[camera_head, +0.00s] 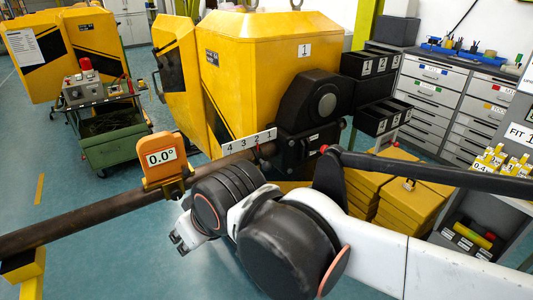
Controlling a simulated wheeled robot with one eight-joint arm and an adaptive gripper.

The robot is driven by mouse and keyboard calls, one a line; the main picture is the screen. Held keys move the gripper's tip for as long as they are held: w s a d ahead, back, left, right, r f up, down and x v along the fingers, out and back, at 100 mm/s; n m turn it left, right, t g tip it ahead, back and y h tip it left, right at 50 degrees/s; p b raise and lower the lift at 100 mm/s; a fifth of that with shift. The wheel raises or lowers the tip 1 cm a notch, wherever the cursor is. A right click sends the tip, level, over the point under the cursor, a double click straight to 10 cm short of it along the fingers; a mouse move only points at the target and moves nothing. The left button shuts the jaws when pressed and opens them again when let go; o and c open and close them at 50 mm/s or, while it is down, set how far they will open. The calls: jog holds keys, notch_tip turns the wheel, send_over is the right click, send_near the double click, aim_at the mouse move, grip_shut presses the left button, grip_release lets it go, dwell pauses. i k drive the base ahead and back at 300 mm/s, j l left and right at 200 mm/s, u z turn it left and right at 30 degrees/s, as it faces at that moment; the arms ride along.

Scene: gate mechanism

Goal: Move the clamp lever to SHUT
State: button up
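A long black lever (430,172) runs from the black clamp block (298,150) to the right edge, with a small red mark near its left end. It looks like the clamp lever, but I can read no SHUT mark. My gripper (180,238) is left of my dark wrist joints, below the brown bar and apart from the lever. It is small and partly hidden by my wrist, so its opening is unclear. My arm passes in front of the area below the lever.
A brown bar (90,215) crosses the left side, carrying an orange gauge (161,157) reading 0.0°. A numbered strip (249,139) sits at its right end. Yellow cases (408,205) stand beneath the lever. A green cart (108,135) is at back left.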

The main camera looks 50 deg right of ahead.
aim_at(322, 149)
jog(key=z, duration=1.8)
